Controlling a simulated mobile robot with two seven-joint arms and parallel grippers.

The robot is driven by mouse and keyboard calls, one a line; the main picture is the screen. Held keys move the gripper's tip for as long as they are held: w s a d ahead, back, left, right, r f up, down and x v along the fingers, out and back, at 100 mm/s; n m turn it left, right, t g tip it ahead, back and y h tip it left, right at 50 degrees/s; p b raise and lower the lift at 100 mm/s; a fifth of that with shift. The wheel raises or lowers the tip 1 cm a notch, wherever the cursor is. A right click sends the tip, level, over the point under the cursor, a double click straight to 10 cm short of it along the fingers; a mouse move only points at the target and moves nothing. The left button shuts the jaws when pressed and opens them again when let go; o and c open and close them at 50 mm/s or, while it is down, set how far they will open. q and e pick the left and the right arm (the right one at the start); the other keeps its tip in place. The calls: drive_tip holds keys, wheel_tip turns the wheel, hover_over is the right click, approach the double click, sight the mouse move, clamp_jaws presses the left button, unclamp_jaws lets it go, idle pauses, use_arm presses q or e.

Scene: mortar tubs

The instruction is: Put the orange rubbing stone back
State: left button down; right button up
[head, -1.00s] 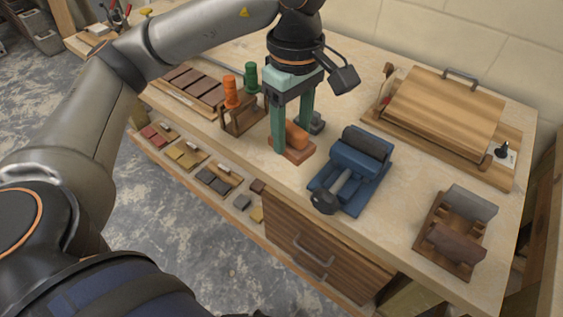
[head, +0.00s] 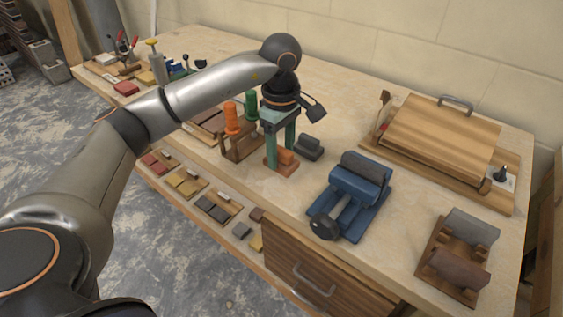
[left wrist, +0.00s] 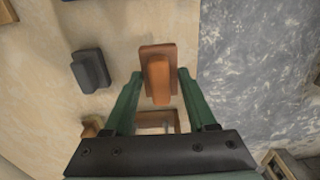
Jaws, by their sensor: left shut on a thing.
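The orange rubbing stone (head: 287,167) has a flat base with a raised grip along its top. My left gripper (head: 281,157) points down with its green fingers on either side of the grip, shut on it. In the left wrist view the stone (left wrist: 158,72) lies between the fingertips (left wrist: 159,82). I cannot tell whether its base touches the bench top. A dark grey stone of similar shape (head: 309,148) stands just to its right, apart from it; it also shows in the left wrist view (left wrist: 90,70). My right gripper is not in view.
A wooden rack (head: 241,147) with orange and green upright handles stands close left of the stone. A blue vise (head: 345,200) is at the front right. A stand with grey and brown blocks (head: 455,262) and a hinged wooden press (head: 442,130) are farther right.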

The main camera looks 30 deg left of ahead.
sight(282, 163)
use_arm(q)
drive_tip(key=shift+w+a+f, duration=0.15)
drive_tip(key=shift+w+f, duration=0.15)
drive_tip(key=shift+f, duration=0.1)
drive_tip(key=shift+w+a+f, duration=0.1)
drive_tip(key=shift+f, duration=0.8)
drive_tip(key=shift+w+a+f, duration=0.1)
drive_tip(key=shift+f, duration=0.8)
drive_tip(key=shift+f, duration=0.1)
drive_tip(key=shift+c, duration=1)
unclamp_jaws()
wheel_tip(282, 163, up, 12)
drive_tip(key=shift+d+r+p, duration=0.1)
drive_tip(key=shift+p, duration=0.25)
